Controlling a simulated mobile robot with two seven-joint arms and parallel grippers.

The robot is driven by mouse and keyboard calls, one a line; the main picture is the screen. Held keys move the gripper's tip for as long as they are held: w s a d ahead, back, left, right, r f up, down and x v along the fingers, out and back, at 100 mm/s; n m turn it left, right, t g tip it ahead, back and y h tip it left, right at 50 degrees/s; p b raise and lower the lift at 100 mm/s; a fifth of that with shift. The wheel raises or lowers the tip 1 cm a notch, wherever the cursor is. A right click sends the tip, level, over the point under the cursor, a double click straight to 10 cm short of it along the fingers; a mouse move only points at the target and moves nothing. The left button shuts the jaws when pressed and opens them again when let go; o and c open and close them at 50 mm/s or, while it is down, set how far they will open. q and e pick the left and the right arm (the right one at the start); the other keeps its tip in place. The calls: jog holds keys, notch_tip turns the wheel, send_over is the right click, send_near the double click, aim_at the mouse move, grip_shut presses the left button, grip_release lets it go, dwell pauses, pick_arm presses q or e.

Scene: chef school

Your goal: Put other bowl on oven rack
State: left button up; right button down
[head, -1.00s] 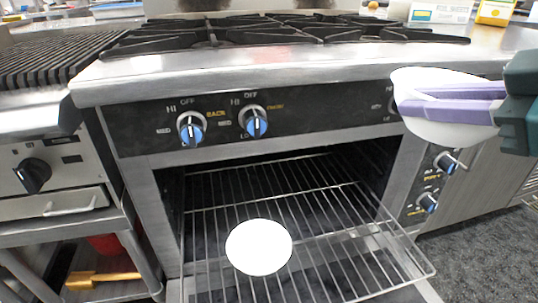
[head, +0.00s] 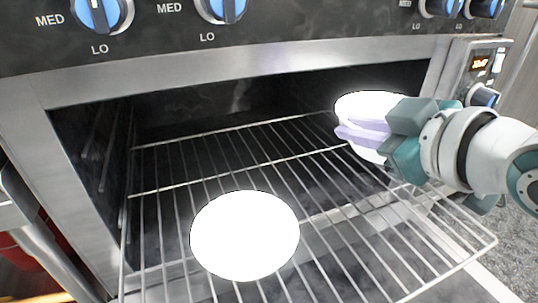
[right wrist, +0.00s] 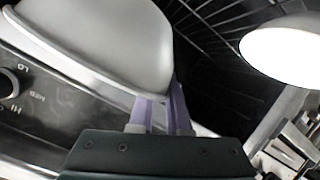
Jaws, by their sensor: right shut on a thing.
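One white bowl (head: 245,236) sits on the pulled-out oven rack (head: 345,262), left of its middle. It also shows in the right wrist view (right wrist: 288,50). My right gripper (head: 362,133) is shut on the rim of the other white bowl (head: 372,104) and holds it at the right side of the oven opening. The held bowl looks tilted, and in the right wrist view (right wrist: 105,40) it fills the upper left, with the purple fingers at its edge. I cannot tell whether it touches the rack. My left gripper is not in view.
The oven front panel (head: 280,30) with blue knobs lies above the opening. The dark oven cavity (head: 230,105) is open behind the rack. The rack right of and behind the resting bowl is bare. A metal side wall with a lit display (head: 480,63) stands close to my right arm.

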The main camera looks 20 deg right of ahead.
notch_tip(320, 180, down, 10)
jog(key=b, duration=0.5)
jog(key=shift+f, duration=0.15)
notch_tip(320, 180, down, 4)
jog(key=b, duration=0.3)
jog(key=c, duration=1.3)
grip_release()
jog(key=shift+f, duration=0.1)
jog(key=o, duration=0.4)
jog(key=shift+o, duration=0.2)
